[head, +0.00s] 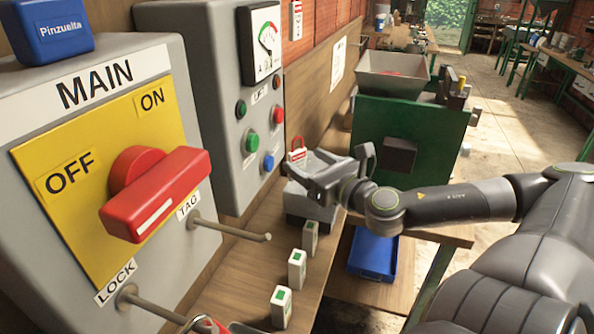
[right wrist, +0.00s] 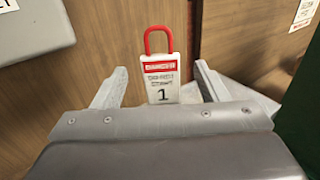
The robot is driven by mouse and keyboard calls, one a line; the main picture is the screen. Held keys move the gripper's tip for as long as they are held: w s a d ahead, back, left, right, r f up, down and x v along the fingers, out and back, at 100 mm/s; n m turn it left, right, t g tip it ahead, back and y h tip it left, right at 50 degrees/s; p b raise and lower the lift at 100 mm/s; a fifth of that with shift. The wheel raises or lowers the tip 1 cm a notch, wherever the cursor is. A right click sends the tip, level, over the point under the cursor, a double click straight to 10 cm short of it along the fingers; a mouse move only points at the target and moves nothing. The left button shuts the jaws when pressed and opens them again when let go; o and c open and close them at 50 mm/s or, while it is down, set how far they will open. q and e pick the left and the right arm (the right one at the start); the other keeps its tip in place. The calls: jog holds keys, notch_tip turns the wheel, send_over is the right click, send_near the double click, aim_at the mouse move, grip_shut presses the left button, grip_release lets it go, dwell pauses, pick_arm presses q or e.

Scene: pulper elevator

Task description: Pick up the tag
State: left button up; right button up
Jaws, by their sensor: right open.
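The tag is white with a red DANGER band, a black 1 and a red loop at its top. In the right wrist view the tag (right wrist: 161,78) stands upright between the two fingers of my right gripper (right wrist: 158,82), with a gap on both sides. In the head view the tag (head: 297,154) shows small behind my right gripper (head: 318,172), above a grey block. My right gripper is open and does not hold the tag. The tag's lower end is hidden by the gripper body in the wrist view. My left gripper is out of view.
The MAIN switch box (head: 75,110) with a red handle (head: 155,190) and two pegs stands at left. A button panel (head: 232,110) is beside it. Several small white blocks (head: 297,268) stand on the wooden bench. A green machine (head: 425,130) and blue bin (head: 373,253) are at right.

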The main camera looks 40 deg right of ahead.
aim_at(299, 155)
jog(key=shift+w+d+r+b, duration=0.15)
jog(key=shift+w+b, duration=0.95)
jog(key=shift+w, duration=0.7)
jog(key=shift+w+d+b, duration=0.1)
jog(key=shift+w+b, duration=0.2)
jog(key=shift+w, duration=0.85)
jog(key=c, duration=1.1)
jog(key=shift+r, duration=0.15)
